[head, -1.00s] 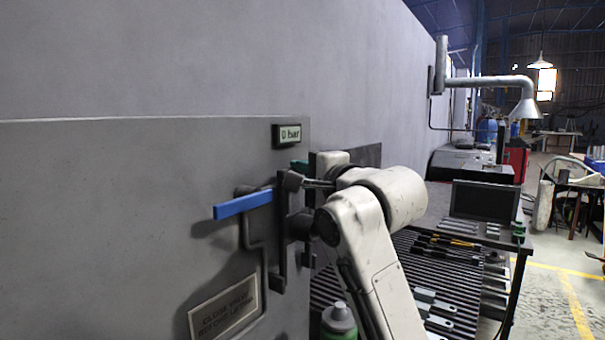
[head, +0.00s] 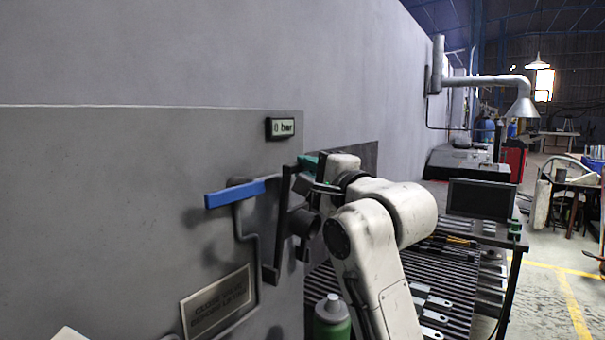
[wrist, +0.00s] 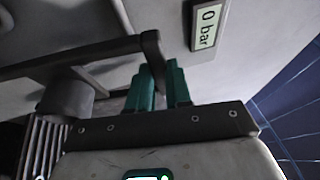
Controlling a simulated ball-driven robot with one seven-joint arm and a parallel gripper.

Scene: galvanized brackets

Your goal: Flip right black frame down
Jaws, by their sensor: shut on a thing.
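The black frame (head: 283,220) stands upright at the wall panel, just right of the blue lever handle (head: 235,193). In the wrist view the frame's dark bar (wrist: 90,53) runs in from the left, and its bent end reaches in between my teal fingertips. My gripper (head: 308,163) is at the top of the frame in the head view, partly hidden behind it and my wrist. In the wrist view my gripper (wrist: 160,82) is shut on the frame's end.
A small display (head: 281,128) reading 0 bar sits above the frame. A sign plate (head: 217,300) is on the panel below the handle. A green bottle (head: 332,318) stands below, near my arm. A slatted table (head: 455,270) with metal parts and a dark screen (head: 481,198) is to the right.

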